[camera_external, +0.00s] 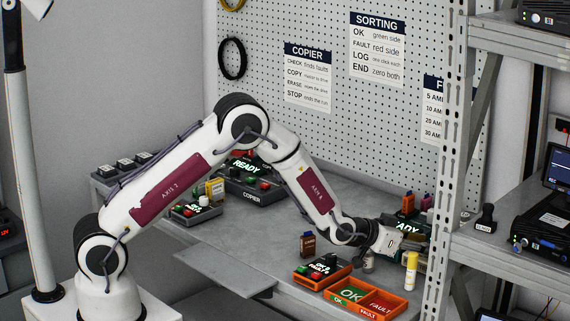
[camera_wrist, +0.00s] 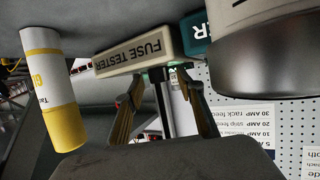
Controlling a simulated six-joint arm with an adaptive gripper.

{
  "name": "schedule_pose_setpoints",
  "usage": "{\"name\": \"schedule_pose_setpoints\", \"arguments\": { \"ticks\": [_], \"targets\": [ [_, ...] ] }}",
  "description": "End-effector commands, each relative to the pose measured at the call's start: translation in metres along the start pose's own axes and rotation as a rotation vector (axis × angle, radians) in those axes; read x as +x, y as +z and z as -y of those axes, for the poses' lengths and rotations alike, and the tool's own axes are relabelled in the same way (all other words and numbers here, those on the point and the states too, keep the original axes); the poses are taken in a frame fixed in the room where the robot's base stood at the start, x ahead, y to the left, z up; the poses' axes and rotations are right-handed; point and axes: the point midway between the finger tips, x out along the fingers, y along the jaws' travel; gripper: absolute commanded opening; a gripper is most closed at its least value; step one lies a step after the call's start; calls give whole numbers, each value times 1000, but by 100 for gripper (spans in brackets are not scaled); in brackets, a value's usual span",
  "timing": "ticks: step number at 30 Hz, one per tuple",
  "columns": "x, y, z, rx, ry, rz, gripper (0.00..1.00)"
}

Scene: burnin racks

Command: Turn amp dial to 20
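The fuse tester (camera_wrist: 150,50) shows in the wrist view as a cream and teal box with its name on its edge. In the external view, a device with a lit display, partly reading "ADY" (camera_external: 410,228), stands at the bench's right end, partly behind my wrist. My gripper (camera_wrist: 160,80) is at the tester's edge, its two fingers apart with a greenish glow between them. In the external view my gripper (camera_external: 412,241) is small and partly hidden. I cannot make out the amp dial or its setting, nor whether the fingers touch it.
A yellow and white cylinder (camera_wrist: 52,90) stands close to my gripper, also in the external view (camera_external: 411,272). A large dark metallic round object (camera_wrist: 265,55) is near the camera. An orange OK/FAULT tray (camera_external: 338,301) lies in front. A perforated rack post (camera_external: 447,180) stands at right.

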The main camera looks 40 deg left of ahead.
Motion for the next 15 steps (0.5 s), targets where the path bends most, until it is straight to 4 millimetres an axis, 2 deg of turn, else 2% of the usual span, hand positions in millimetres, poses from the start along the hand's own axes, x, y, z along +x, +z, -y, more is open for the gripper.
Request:
{"name": "schedule_pose_setpoints", "arguments": {
  "ticks": [11,12,15],
  "targets": [
    [2,0,0,0,0,1,38],
    [2,0,0,0,0,1,33],
    [2,0,0,0,0,1,7]
  ]
}}
